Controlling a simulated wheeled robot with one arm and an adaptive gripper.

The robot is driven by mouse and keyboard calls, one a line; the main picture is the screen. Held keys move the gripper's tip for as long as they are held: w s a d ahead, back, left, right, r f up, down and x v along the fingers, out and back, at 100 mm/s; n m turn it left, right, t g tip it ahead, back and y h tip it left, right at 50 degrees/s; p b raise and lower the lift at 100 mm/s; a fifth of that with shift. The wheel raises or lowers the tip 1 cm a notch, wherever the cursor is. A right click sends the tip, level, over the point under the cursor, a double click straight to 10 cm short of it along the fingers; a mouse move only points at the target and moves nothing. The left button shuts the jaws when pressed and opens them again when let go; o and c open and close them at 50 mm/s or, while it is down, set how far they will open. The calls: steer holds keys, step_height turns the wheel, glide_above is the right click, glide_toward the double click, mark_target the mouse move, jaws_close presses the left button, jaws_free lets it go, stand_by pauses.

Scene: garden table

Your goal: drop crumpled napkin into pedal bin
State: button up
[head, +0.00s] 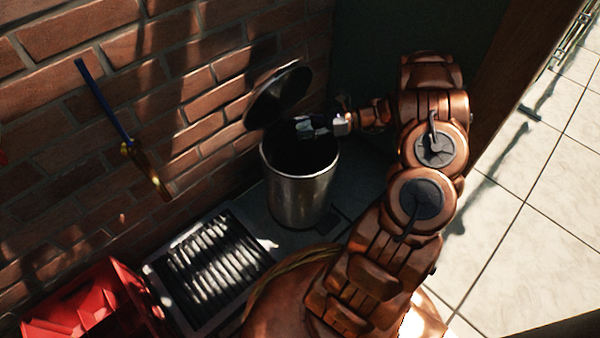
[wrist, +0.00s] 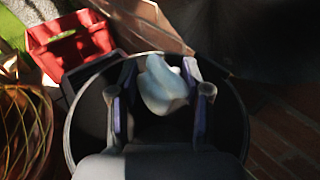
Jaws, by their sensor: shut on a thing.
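The pedal bin (head: 300,198) is a metal cylinder standing by the brick wall, with its round lid (head: 277,97) tilted up and open. My gripper (head: 304,127) is over the bin's open mouth in the head view. In the wrist view my gripper (wrist: 160,95) is shut on the crumpled napkin (wrist: 163,84), a pale bluish-white lump between the two fingers. The bin's rim (wrist: 70,122) circles the fingers and napkin in the wrist view, with the dark inside behind them. How far the napkin is above or below the rim is hard to tell.
A red crate (head: 75,305) stands at the lower left and also shows in the wrist view (wrist: 68,45). A slatted grey rack (head: 212,262) lies beside the bin. A blue-handled tool (head: 122,130) hangs on the brick wall. Pale tiled floor (head: 500,235) is open at right.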

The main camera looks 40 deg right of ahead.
steer(key=o, duration=0.8)
steer(key=shift+c, duration=0.2)
steer(key=shift+r, duration=0.1)
step_height(320, 180, up, 9)
steer(key=shift+r, duration=0.4)
